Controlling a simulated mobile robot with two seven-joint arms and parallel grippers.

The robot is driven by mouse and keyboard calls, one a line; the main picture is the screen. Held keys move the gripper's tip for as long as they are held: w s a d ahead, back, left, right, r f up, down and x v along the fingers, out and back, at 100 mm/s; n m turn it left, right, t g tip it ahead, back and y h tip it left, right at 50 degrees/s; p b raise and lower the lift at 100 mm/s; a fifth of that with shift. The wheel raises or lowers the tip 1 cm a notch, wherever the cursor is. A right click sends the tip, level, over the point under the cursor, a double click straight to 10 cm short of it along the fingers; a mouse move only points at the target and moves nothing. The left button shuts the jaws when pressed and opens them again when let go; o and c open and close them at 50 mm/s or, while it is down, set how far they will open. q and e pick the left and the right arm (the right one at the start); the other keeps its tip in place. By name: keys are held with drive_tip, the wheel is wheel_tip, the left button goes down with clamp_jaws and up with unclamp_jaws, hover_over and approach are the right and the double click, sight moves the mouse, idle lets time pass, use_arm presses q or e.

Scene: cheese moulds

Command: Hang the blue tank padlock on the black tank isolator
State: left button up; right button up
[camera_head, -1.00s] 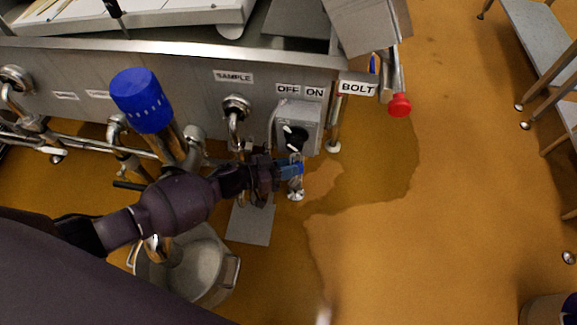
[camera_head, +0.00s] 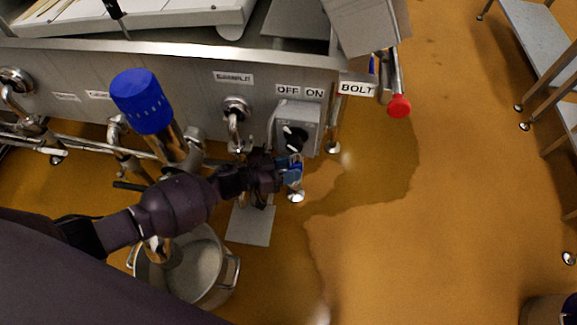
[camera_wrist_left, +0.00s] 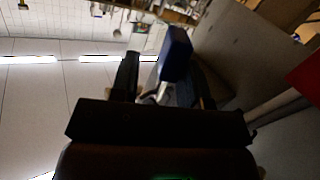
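The black tank isolator (camera_head: 295,138) is a dark rotary switch on the front of a grey box under the OFF and ON labels. My left gripper (camera_head: 285,172) is just below that box. It is shut on the blue tank padlock (camera_head: 296,168), a small blue block at the fingertips. My right gripper is not in view.
A large blue cap (camera_head: 141,101) on a pipe stands left of the isolator. A red knob (camera_head: 399,106) sticks out at the right by the BOLT label. A steel pot (camera_head: 200,268) is on the floor below my left arm.

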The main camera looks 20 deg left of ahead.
use_arm(q)
drive_tip(key=shift+w+a, duration=0.15)
drive_tip(key=shift+a, duration=0.15)
drive_tip(key=shift+a+r, duration=0.1)
drive_tip(key=shift+a, duration=0.15)
drive_tip(key=p+v, duration=0.1)
drive_tip(key=v, duration=0.3)
drive_tip(key=shift+r, duration=0.2)
drive_tip(key=p+v, duration=0.1)
drive_tip(key=v, duration=0.5)
drive_tip(key=shift+s+d+f, duration=0.15)
drive_tip(key=shift+s+d, duration=0.1)
drive_tip(key=shift+s, duration=0.15)
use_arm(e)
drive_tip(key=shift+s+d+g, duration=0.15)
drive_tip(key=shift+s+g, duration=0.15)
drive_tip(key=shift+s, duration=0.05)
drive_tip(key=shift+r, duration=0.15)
